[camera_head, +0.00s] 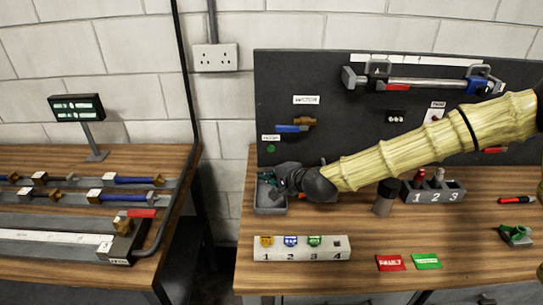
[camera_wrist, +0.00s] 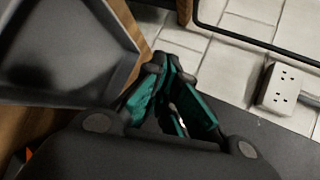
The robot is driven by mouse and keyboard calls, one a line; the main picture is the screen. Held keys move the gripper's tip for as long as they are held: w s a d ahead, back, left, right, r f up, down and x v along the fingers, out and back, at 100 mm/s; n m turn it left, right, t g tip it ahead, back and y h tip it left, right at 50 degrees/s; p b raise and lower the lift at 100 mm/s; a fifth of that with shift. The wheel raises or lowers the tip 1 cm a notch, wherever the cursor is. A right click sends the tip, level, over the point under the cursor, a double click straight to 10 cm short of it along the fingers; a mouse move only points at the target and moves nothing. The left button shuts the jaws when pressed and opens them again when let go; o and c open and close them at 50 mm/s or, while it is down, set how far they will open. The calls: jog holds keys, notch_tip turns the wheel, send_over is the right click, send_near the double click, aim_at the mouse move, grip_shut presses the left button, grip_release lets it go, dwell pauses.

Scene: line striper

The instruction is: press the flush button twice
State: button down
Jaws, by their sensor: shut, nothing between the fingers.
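A small green round button (camera_head: 271,149) sits low at the left end of the dark back panel (camera_head: 350,140), under a small white label too small to read for certain. I cannot tell for sure that it is the flush button. My gripper (camera_head: 268,179) is just below and in front of it, over the grey tray at the left of the right bench. It is shut and empty; its teal-padded fingers meet in the wrist view (camera_wrist: 170,68). The button does not show in the wrist view. I cannot tell whether the fingertips touch anything.
The grey tray (camera_head: 270,210) stands under my gripper; a grey surface fills the wrist view's upper left. A numbered block (camera_head: 302,256), red and green cards, a dark cylinder (camera_head: 384,200) and a numbered rack (camera_head: 433,197) stand on the bench. A socket (camera_head: 215,57) is on the wall.

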aim_at(269, 152)
jog(key=shift+s+d+r+m+b, duration=0.1)
jog(key=shift+s+r+m+b, duration=0.1)
jog(key=shift+m, duration=0.5)
jog(key=shift+s+d+r+m+b, duration=0.1)
jog(key=shift+r+m, duration=0.1)
jog(key=shift+m, duration=0.5)
jog(key=shift+w, duration=0.1)
jog(key=shift+w+f, duration=0.1)
jog(key=shift+w, duration=4.3)
jog(key=shift+w+b, duration=0.55)
jog(key=shift+w, duration=0.3)
jog(key=shift+s, duration=0.9)
jog(key=shift+s+b, duration=0.3)
jog(key=shift+s, duration=2.2)
